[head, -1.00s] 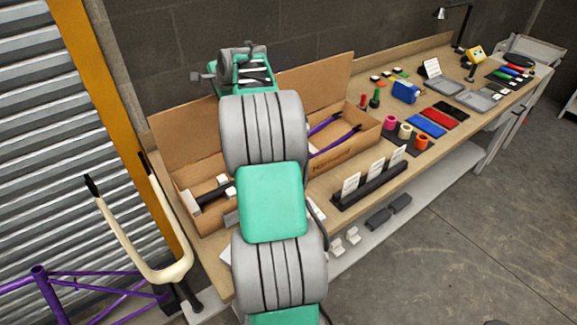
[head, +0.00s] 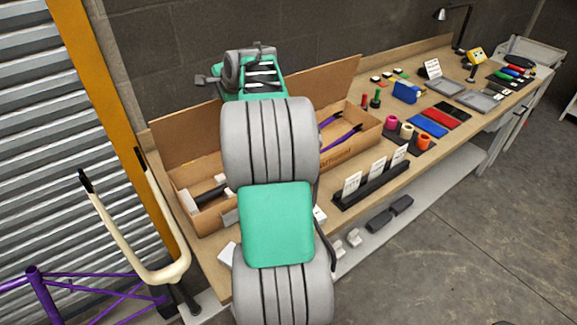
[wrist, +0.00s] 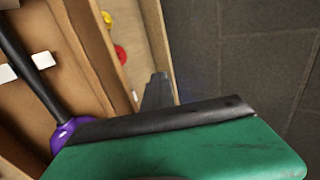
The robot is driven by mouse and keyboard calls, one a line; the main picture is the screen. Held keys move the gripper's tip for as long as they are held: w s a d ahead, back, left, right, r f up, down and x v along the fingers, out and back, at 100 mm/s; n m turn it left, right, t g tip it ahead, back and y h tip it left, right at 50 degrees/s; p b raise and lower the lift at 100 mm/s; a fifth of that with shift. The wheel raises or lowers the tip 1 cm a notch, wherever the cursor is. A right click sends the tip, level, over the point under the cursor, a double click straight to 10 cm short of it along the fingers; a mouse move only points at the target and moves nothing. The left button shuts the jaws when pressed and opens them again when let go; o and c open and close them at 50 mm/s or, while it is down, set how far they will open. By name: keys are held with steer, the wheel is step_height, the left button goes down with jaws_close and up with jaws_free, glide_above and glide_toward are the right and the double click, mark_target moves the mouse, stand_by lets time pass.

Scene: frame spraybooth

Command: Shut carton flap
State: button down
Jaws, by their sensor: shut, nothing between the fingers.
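The open brown carton (head: 205,222) lies along the bench, with a purple frame part (head: 345,138) and a black tube inside. Its long back flap (head: 325,85) stands up at the wall side; my arm covers its middle in the head view. In the wrist view the flap (wrist: 82,45) is a brown strip left of my gripper (wrist: 157,90). My gripper is shut and empty, on the wall side of the flap; I cannot tell whether it touches it. The head view does not show the fingertips clearly.
The grey block wall (wrist: 240,60) is close behind. A black card holder (head: 370,185) stands in front of the carton. Tape rolls (head: 405,131), coloured mats and small tools are to the right. A cream fork (head: 165,275) stands at the left.

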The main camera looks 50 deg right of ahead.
steer(key=shift+s+a+f+b, duration=0.2)
steer(key=shift+s+b, duration=0.2)
steer(key=shift+s, duration=0.2)
steer(key=shift+s+a+f+b, duration=0.15)
steer(key=shift+s+b, duration=0.2)
steer(key=shift+s, duration=0.2)
steer(key=shift+r, duration=0.1)
steer(key=shift+s+a+f+b, duration=0.15)
steer(key=shift+s+b, duration=0.2)
steer(key=shift+s, duration=0.15)
steer(key=shift+s+a+f+b, duration=0.15)
steer(key=shift+s+b, duration=0.15)
steer(key=shift+s, duration=0.15)
steer(key=shift+s+a, duration=0.1)
steer(key=shift+s, duration=0.15)
steer(key=shift+s+a+f+b, duration=0.2)
steer(key=shift+s+b, duration=0.1)
steer(key=shift+s, duration=0.3)
steer(key=shift+s+a+f+b, duration=0.1)
steer(key=shift+s+a+b, duration=0.15)
steer(key=shift+s, duration=0.35)
